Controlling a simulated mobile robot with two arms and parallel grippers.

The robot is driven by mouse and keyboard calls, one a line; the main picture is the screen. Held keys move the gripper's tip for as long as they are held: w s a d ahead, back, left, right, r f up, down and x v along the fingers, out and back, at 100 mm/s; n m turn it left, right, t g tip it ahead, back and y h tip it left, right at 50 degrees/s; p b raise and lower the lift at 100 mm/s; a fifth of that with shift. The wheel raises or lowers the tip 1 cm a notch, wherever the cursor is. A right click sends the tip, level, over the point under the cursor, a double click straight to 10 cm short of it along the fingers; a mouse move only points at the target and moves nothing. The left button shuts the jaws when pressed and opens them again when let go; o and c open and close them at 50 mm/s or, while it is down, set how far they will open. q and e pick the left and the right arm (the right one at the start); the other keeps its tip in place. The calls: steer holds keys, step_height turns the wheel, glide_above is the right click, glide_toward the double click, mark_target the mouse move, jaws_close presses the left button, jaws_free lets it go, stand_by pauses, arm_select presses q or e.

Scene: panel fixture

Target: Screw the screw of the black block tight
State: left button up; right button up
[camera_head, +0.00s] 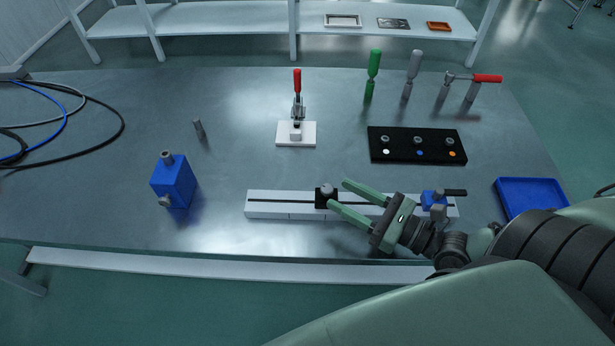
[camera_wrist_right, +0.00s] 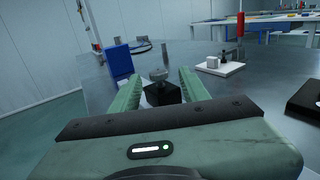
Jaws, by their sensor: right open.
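The black block (camera_head: 320,203) sits on the white slotted rail (camera_head: 280,206) near the table's front, with its grey round-headed screw (camera_head: 327,189) on top. My right gripper (camera_head: 338,193) is open, its green fingers pointing left toward the block. In the right wrist view, the black block (camera_wrist_right: 163,94) and its screw (camera_wrist_right: 159,75) show between the two open fingers (camera_wrist_right: 160,90). I cannot tell whether the fingers touch the screw; they seem apart from it. My left gripper is not in view.
A blue clamp with a black handle (camera_head: 434,198) sits on the rail's right end, close to my right gripper. A blue block (camera_head: 174,184) stands left of the rail, and a blue tray (camera_head: 530,196) lies right. Behind are a red-handled toggle clamp (camera_head: 297,106) and a black panel (camera_head: 416,146).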

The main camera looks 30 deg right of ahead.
steer(key=x, duration=0.7)
steer(key=shift+w+a, duration=0.3)
jaws_close()
